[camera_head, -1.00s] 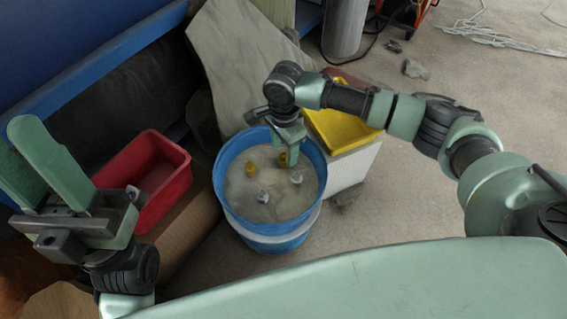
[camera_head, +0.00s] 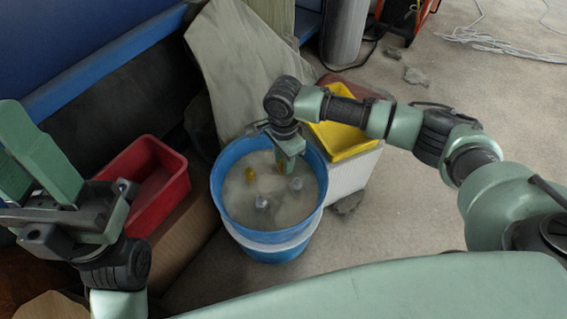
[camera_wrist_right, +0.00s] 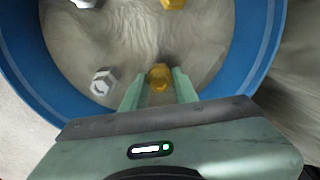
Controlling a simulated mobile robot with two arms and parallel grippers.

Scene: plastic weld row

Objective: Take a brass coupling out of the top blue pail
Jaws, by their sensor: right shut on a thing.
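The blue pail (camera_head: 222,203) stands in the middle of the head view with a sandy-coloured fill inside. My right gripper (camera_head: 283,168) reaches down into the pail near its far right side. It is shut on a brass coupling (camera_wrist_right: 160,76), which shows between its fingertips in the right wrist view. Another brass coupling (camera_head: 250,175) lies on the fill to the left. Two silvery pieces (camera_head: 261,202) (camera_head: 296,184) lie there too. My left gripper (camera_head: 45,165) is at the far left, its two fingers apart and nothing between them.
A red bin (camera_head: 150,180) stands left of the pail. A yellow tray (camera_head: 345,140) sits on a white box (camera_head: 352,175) to the right of the pail. A grey sheet (camera_head: 235,65) leans behind. Open floor lies to the right.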

